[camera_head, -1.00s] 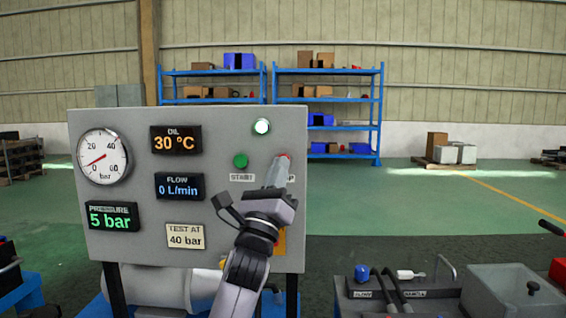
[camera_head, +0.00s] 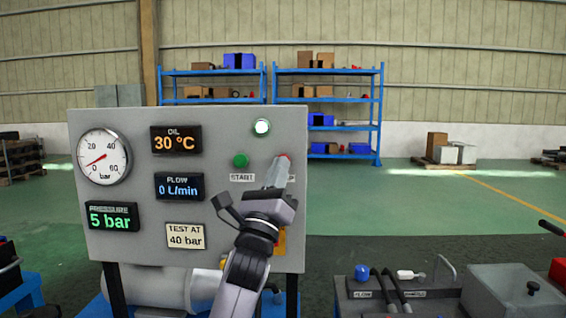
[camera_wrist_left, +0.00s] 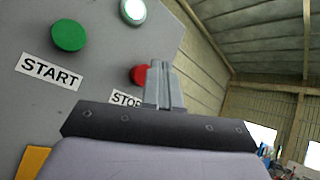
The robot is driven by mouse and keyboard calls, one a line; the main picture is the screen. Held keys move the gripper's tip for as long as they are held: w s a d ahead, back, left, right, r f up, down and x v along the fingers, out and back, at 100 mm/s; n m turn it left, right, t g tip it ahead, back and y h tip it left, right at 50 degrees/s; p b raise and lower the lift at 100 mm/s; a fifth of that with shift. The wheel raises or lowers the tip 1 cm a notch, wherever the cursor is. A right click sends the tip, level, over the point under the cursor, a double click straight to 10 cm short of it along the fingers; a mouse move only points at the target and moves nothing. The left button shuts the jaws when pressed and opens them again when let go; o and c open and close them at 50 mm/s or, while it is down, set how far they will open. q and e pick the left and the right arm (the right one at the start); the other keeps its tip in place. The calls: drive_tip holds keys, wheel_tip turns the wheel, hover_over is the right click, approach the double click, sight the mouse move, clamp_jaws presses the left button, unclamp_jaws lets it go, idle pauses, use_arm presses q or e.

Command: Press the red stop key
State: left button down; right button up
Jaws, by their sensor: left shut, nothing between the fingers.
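The red stop key (camera_head: 286,156) is a round red button on the right side of the grey panel (camera_head: 120,242). In the left wrist view the red key (camera_wrist_left: 138,75) shows just left of the fingertips, above a STOP label (camera_wrist_left: 125,98) that is partly covered. My left gripper (camera_head: 281,162) is shut and empty, its fingertips in front of the key and hiding most of it in the head view. In the left wrist view the fingertips (camera_wrist_left: 158,66) overlap the key's right edge. I cannot tell whether they touch it. My right gripper is not in view.
A green START button (camera_head: 240,160) sits left of the red key, with a lit white lamp (camera_head: 261,127) above. A round gauge (camera_head: 103,157) and displays reading 30 °C, 0 L/min and 5 bar fill the panel's left. A bench (camera_head: 385,291) with hoses stands at lower right.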

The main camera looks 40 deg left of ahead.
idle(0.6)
use_arm(q)
drive_tip(key=shift+w+a, duration=0.3)
drive_tip(key=shift+w+a, duration=0.3)
drive_tip(key=shift+w, duration=0.1)
idle(0.8)
idle(0.3)
drive_tip(key=shift+s+d, duration=0.6)
drive_tip(key=shift+s, duration=0.1)
drive_tip(key=shift+s+d+p, duration=0.15)
drive_tip(key=shift+s+d, duration=0.65)
drive_tip(key=shift+s, duration=0.2)
drive_tip(key=shift+s+d+p, duration=0.15)
drive_tip(key=shift+s+d, duration=0.65)
drive_tip(key=shift+s, duration=0.15)
